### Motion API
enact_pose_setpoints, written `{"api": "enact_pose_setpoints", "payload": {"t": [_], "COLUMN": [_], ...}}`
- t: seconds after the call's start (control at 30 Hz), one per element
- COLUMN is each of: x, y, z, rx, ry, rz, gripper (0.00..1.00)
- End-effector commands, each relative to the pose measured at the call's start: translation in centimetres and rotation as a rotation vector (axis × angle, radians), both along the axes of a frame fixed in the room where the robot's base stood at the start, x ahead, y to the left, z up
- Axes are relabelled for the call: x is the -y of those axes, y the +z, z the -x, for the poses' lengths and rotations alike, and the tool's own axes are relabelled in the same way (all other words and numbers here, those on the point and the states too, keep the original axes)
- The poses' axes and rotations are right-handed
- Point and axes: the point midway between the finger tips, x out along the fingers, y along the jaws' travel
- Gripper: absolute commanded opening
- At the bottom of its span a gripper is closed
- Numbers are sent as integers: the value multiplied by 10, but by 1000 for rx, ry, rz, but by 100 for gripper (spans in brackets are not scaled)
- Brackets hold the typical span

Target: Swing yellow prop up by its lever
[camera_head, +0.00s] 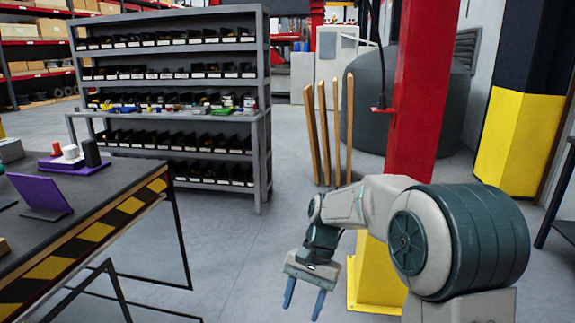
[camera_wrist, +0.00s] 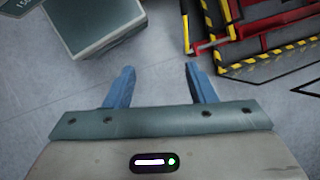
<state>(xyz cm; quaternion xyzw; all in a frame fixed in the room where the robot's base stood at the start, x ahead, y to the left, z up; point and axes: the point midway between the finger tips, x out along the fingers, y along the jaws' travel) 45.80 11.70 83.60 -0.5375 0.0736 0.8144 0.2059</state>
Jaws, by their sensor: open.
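My gripper (camera_head: 302,311) hangs down in the head view, with its two blue fingers apart and nothing between them. In the wrist view my gripper (camera_wrist: 159,67) is also open over bare grey floor. I cannot make out a yellow prop with a lever for sure in either view. A red post with a yellow base (camera_head: 375,272) stands behind my arm, and the arm hides part of it. In the wrist view, a red frame with yellow-black striped edges (camera_wrist: 270,64) lies at the upper right, apart from the fingers; I cannot tell whether a lever is on it.
A workbench (camera_head: 75,245) with a striped edge stands at left, bearing a purple stand (camera_head: 42,196). A grey shelf rack (camera_head: 262,100) stands behind. Several tan upright poles (camera_head: 322,130) are near the post. A grey box (camera_wrist: 95,30) is at the wrist view's upper left. Floor between is clear.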

Motion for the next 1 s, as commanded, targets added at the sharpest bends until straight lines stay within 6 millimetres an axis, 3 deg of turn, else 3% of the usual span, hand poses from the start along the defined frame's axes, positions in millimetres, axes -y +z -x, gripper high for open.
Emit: {"api": "enact_pose_setpoints", "payload": {"t": [0.03, 0.4, 1.0], "x": [5, 46, 104], "y": [19, 90, 175], "z": [7, 55, 140], "rx": [31, 245, 557], "ry": [12, 117, 300], "rz": [12, 94, 215], "gripper": [50, 50, 50]}}
